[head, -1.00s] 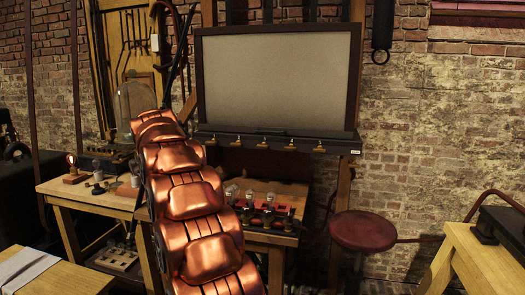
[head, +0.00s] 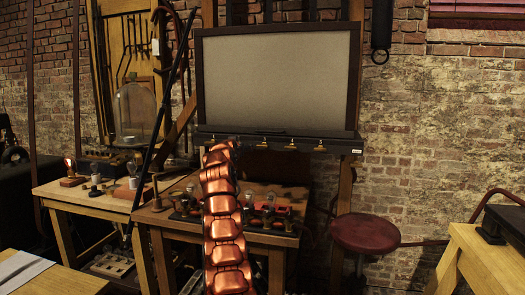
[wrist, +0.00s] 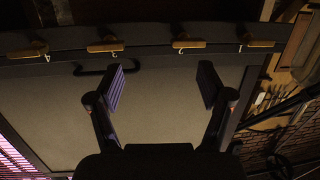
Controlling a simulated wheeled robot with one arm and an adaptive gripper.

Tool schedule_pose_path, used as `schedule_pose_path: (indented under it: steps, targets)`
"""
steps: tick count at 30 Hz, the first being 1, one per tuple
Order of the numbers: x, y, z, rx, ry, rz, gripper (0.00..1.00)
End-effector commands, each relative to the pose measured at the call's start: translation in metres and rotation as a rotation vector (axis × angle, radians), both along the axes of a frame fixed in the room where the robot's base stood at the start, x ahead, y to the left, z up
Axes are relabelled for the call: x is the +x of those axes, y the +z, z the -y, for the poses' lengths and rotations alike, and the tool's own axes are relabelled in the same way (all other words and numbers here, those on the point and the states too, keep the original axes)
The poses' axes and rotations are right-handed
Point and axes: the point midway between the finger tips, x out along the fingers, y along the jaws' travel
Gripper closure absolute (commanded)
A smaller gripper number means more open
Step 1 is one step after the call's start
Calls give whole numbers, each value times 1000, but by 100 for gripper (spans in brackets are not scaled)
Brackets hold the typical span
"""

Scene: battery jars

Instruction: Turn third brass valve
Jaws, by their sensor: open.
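Several brass valves line the dark lower ledge of a framed grey board. The third valve, the middle one of the row, (head: 262,145) shows in the head view just right of my copper arm; it appears to be the valve (wrist: 105,46) left of centre at the top of the inverted wrist view. My gripper (wrist: 163,82) is open and empty in the wrist view. Its fingers are spread before the board, with the gap between this valve and its right neighbour (wrist: 188,43). No contact with a valve shows.
The board (head: 278,78) stands against a brick wall, with a black handle (wrist: 92,69) near the third valve. Below it a wooden bench (head: 180,222) holds bulbs and small fittings. A red round stool (head: 365,233) stands right. A dark slanted pole (head: 163,128) is left of my arm.

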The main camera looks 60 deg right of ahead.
Motion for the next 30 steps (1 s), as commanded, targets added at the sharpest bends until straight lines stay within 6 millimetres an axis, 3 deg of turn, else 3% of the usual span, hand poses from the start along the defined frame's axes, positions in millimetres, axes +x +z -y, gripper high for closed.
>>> schedule_pose_path:
  steps: [1,6,12,30]
  targets:
    - [-10,-7,11,-25,-21,16,21]
    - [-39,-9,33,-98,-75,65,21]
    - [-57,-7,42,-142,-104,94,21]
    - [-48,-3,70,-143,-108,91,21]
